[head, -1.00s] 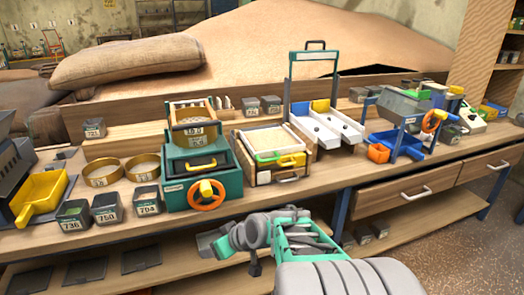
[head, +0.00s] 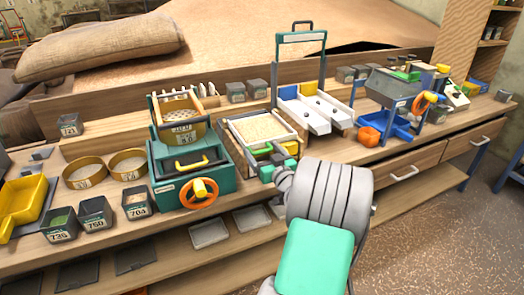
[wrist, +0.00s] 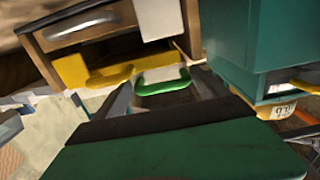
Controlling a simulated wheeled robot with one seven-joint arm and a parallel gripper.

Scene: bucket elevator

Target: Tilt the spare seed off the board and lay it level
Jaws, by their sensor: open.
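A tray of pale seed (head: 262,128) sits in a wooden-sided frame in the middle of the bench. A green handle (head: 262,151) and a yellow handle (head: 289,147) stick out at its front. My gripper (head: 280,170) is just in front of these handles in the head view, partly hidden by my own arm. In the wrist view, my gripper (wrist: 162,92) is open, with the green handle (wrist: 165,76) between or just beyond its fingertips. I cannot tell whether they touch. The yellow handle (wrist: 90,72) is beside it. The board's surface is hidden there.
A teal machine (head: 190,178) with an orange wheel stands close on the left. A white two-channel chute (head: 318,112) and a grey hopper stand (head: 392,90) are on the right. Several labelled tins (head: 96,213) line the bench's front left.

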